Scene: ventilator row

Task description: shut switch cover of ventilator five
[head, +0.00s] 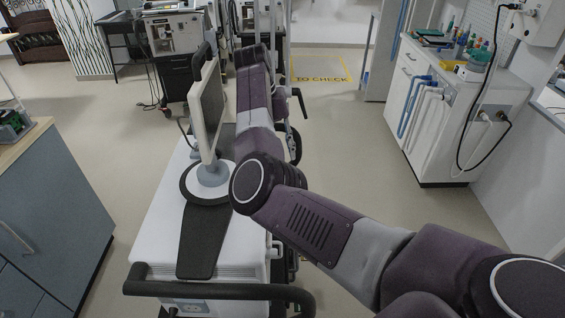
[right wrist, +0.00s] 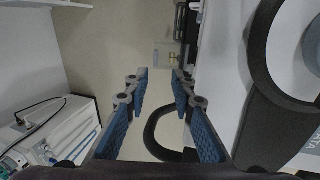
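A white ventilator (head: 155,232) with a tilted screen (head: 208,112) on a round black base stands left of my right arm in the head view. Its black bar handle (head: 195,289) is at the near end. I cannot make out a number or a switch cover on it. My right gripper (right wrist: 161,73) is open and empty in the right wrist view, its blue-padded fingers apart. A black curved handle (right wrist: 153,132) shows beyond and between the fingers, and white casing (right wrist: 218,72) is at their right. In the head view my forearm hides the hand. My left gripper is not in view.
Other machines stand at the back, one on a dark cart (head: 177,76). A white bench (head: 428,130) with blue hoses is at the right, a grey cabinet (head: 50,215) at the left. Floor (head: 345,140) between the ventilator and bench is clear.

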